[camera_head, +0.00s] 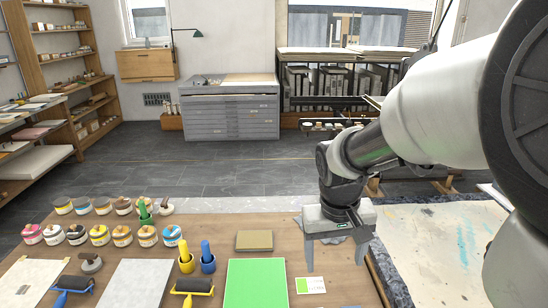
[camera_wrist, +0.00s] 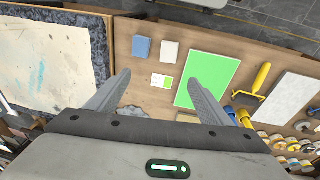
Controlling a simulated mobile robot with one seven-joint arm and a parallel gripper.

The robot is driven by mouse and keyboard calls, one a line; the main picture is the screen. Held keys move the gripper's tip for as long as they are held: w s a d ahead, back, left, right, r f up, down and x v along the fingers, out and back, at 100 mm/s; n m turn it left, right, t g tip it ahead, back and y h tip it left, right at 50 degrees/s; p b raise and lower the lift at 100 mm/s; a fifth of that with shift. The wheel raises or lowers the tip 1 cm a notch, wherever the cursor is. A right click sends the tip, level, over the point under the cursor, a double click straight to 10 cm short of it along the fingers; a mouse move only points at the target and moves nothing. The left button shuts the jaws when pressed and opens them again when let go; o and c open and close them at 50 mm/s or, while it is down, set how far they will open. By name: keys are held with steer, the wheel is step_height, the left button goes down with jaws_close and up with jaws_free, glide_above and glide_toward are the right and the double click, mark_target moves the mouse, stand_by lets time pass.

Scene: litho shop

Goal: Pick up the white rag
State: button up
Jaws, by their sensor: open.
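A small white rectangular piece (camera_wrist: 169,52), possibly the folded white rag, lies flat on the wooden table (camera_wrist: 200,38) in the wrist view. Its material is too small to tell, and it is not seen in the head view. A blue piece (camera_wrist: 141,47) of similar size lies beside it. My gripper (camera_head: 337,265) is open and empty, pointing down above the right part of the table. In the wrist view its fingers (camera_wrist: 158,79) are spread, with the white piece beyond the tips. A grey, irregular item (camera_wrist: 132,112) lies near the left finger.
A green sheet (camera_head: 256,284) and a small card (camera_head: 310,285) lie on the table near a tan block (camera_head: 254,240). Several ink cans (camera_head: 100,236), rollers (camera_head: 193,287) and a pale slab (camera_head: 133,284) fill the left. A paint-stained surface (camera_head: 450,245) adjoins at right.

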steer(key=shift+n+g+y, duration=0.4)
steer(key=shift+g+y, duration=0.2)
steer(key=shift+g, duration=0.2)
steer(key=w+f+b, duration=0.1)
steer(key=f, duration=0.6)
steer(key=w+f+b, duration=0.1)
steer(key=w+f, duration=0.1)
steer(key=f, duration=0.6)
steer(key=w+a+f+b, duration=0.1)
steer(key=f+b, duration=0.1)
steer(key=f, duration=0.6)
steer(key=shift+w+f, duration=0.25)
steer(key=shift+w, duration=0.05)
steer(key=shift+s+d+f+b, duration=0.15)
steer(key=shift+s+f+b, duration=0.1)
steer(key=shift+f, duration=1.35)
steer(key=shift+s+d+f+b, duration=0.1)
steer(key=shift+f+b, duration=0.15)
steer(key=shift+f, duration=1.3)
steer(key=c, duration=1.1)
step_height(320, 180, up, 10)
steer(key=shift+r+p, duration=0.1)
steer(key=shift+p, duration=0.9)
